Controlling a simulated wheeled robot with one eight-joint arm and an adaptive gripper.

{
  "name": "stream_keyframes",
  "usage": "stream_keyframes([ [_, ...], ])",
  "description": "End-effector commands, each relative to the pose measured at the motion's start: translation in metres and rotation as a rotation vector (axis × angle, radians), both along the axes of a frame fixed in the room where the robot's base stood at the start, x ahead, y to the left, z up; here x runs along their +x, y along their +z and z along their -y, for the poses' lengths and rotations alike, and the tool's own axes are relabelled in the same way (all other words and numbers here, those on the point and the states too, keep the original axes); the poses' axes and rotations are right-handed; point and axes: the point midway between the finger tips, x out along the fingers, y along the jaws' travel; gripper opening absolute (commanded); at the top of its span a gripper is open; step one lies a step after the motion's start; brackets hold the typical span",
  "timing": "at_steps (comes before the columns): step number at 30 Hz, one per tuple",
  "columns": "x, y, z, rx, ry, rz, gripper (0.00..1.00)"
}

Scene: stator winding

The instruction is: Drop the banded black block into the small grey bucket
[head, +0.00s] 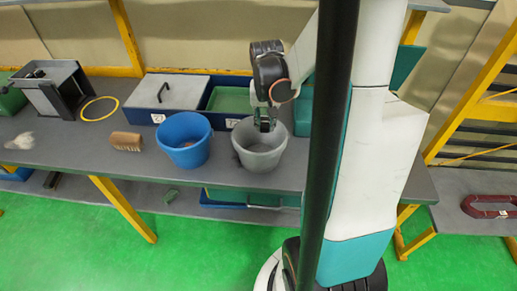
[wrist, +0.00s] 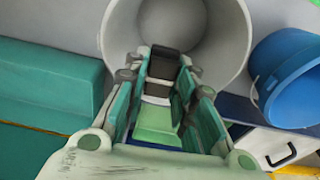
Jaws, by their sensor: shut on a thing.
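The small grey bucket (head: 262,162) stands on the grey bench, right of the blue bucket. My gripper (head: 265,122) points down over its mouth, with the fingertips near rim height. In the wrist view my gripper (wrist: 163,72) is shut on the black block (wrist: 164,63), whose dark end shows between the fingers with a paler band behind it. The block lines up with the opening of the grey bucket (wrist: 230,40). How far it is above the bucket floor I cannot tell. In the head view the block is mostly hidden by the fingers.
The blue bucket (head: 184,142) stands close on the left. Left of it are a brush (head: 126,141) and a yellow ring (head: 99,108). Blue bins (head: 158,113) stand behind. My column hides the bench at the right.

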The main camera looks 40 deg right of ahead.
Motion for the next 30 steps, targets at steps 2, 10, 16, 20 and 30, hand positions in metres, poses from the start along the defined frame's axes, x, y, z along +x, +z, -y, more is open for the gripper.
stream_keyframes([
  [2,0.000,-0.013,0.000,0.000,0.000,0.000,0.01],
  [10,0.000,-0.022,0.000,0.000,0.000,0.000,0.01],
  [16,0.000,-0.021,0.000,0.000,0.000,0.000,0.33],
  [20,0.000,-0.021,0.000,0.000,0.000,0.000,0.48],
  [30,0.000,-0.018,-0.001,0.000,0.000,0.000,0.48],
])
